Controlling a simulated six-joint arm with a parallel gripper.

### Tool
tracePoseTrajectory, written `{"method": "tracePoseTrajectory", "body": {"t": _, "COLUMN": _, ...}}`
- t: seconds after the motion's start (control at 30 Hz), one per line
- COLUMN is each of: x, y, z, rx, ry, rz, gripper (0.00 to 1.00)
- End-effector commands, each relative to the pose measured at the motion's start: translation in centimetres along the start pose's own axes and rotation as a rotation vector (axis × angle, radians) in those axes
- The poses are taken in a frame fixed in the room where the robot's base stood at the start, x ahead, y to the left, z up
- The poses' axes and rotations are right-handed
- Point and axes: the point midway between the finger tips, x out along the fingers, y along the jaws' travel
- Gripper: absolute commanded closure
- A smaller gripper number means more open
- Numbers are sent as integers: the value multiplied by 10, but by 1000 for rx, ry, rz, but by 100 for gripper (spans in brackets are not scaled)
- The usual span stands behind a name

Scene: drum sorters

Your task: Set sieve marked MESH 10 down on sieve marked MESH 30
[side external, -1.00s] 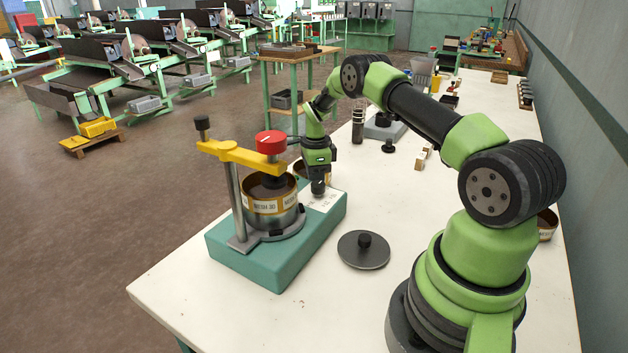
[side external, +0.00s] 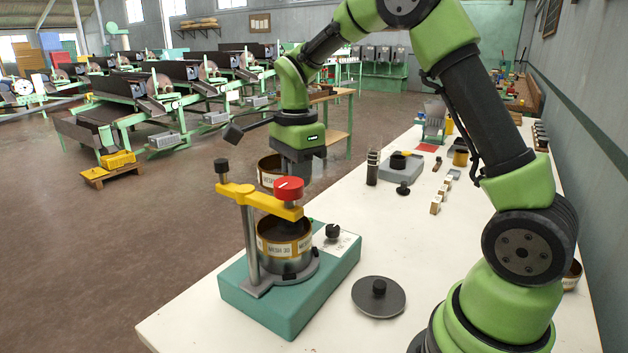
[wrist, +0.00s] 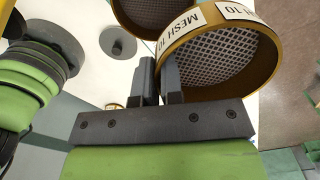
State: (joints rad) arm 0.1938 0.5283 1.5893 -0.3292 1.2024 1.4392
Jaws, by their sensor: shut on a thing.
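The sieve marked MESH 10 (wrist: 222,62), gold-rimmed with a wire mesh, is in my gripper in the wrist view; its label faces the camera. My gripper (wrist: 158,65) is shut on its side wall. In the side view my gripper (side external: 298,182) holds this sieve (side external: 268,172) in the air behind the yellow clamp arm, which hides part of it. The sieve marked MESH 30 (side external: 285,248) sits upright on the teal shaker base, below the clamp arm. The held sieve is apart from it, higher and farther back.
The yellow clamp arm (side external: 240,196) with a red knob (side external: 289,188) reaches over the MESH 30 sieve from a post on the teal base (side external: 325,285). A grey lid (side external: 379,297) lies on the white table. Small blocks (side external: 436,205) and a grey device (side external: 398,168) stand farther back.

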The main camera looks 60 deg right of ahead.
Motion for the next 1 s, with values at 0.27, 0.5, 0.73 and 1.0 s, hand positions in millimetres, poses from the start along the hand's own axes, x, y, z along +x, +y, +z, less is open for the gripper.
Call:
{"method": "tracePoseTrajectory", "body": {"t": 0.27, "x": -19, "y": 45, "z": 26, "rx": -132, "ry": 0, "rz": -1, "gripper": 100}}
{"method": "tracePoseTrajectory", "body": {"t": 0.5, "x": -20, "y": 48, "z": 27, "rx": -137, "ry": 0, "rz": 0, "gripper": 100}}
{"method": "tracePoseTrajectory", "body": {"t": 0.73, "x": -17, "y": 48, "z": 26, "rx": -147, "ry": 1, "rz": 1, "gripper": 100}}
{"method": "tracePoseTrajectory", "body": {"t": 1.0, "x": 6, "y": 48, "z": 26, "rx": -147, "ry": 2, "rz": 3, "gripper": 100}}
